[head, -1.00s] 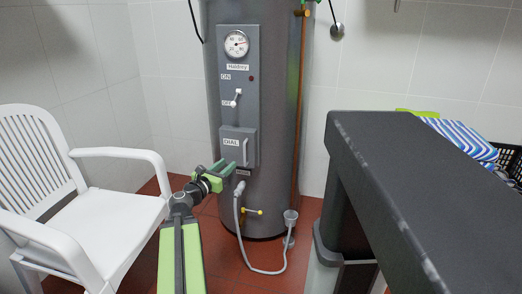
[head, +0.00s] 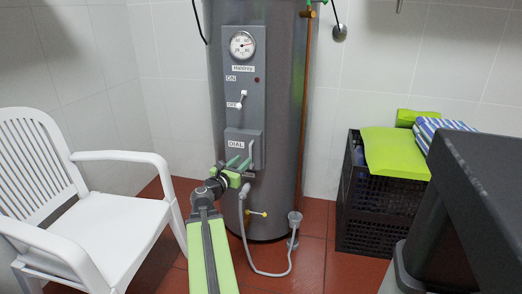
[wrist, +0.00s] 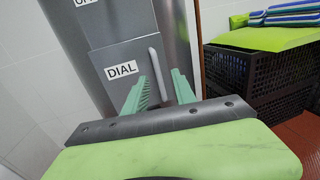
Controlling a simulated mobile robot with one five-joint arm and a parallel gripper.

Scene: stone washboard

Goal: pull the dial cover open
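The dial cover (head: 243,146) is a grey panel labelled DIAL, low on the grey control strip of the tank. It looks shut. It also fills the middle of the wrist view (wrist: 115,80). A pale upright bar handle (head: 251,154) is on its right side, and shows in the wrist view (wrist: 158,78). My gripper (head: 239,165) is just in front of the cover's lower part. In the wrist view its two green fingers (wrist: 160,92) are apart, with the handle between them in the picture. I cannot tell whether the fingertips reach past the handle or touch it.
A white armchair (head: 120,225) stands at left, close to my arm. A black crate (head: 370,220) with a green cushion (head: 394,152) stands right of the tank (head: 285,120). A dark counter (head: 490,190) is at right. A hose (head: 262,271) loops to the red floor below the cover.

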